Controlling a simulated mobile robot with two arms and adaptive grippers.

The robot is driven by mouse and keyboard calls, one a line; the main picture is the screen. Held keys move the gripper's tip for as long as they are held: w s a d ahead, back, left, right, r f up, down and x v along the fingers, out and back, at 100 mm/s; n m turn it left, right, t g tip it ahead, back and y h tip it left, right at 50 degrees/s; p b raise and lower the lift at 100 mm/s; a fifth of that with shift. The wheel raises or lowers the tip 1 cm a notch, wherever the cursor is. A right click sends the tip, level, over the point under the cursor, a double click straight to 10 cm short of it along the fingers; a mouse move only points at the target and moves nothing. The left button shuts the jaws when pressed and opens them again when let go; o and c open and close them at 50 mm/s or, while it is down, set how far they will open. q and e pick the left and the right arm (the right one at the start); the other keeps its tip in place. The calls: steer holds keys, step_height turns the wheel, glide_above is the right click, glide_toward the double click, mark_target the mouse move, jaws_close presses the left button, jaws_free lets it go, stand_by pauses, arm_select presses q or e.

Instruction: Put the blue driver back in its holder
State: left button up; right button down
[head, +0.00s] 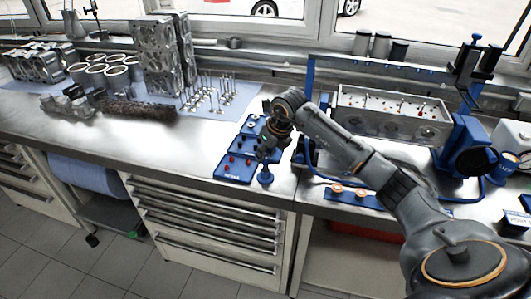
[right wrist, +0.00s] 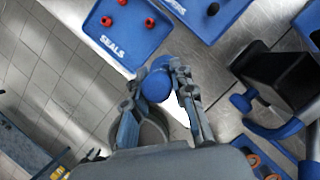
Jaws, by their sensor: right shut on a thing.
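The blue driver (head: 266,175) hangs below my right gripper (head: 270,150) in the head view, by the bench's front edge and the right side of the seals tray. In the right wrist view its rounded blue end (right wrist: 154,85) shows between the two fingers of my right gripper (right wrist: 163,92), which are shut on it. The fingers hide part of the driver. I cannot tell clearly which thing is its holder. My left gripper is not in view.
The blue seals tray (head: 234,178) holds red pieces; another blue tray (right wrist: 220,18) lies beside it. A black-and-blue fixture (right wrist: 280,78) stands to the right. A blue strip with copper-coloured rings (head: 350,198) lies further right.

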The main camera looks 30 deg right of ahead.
steer(key=c, duration=1)
jaws_free()
steer(key=shift+c, duration=0.2)
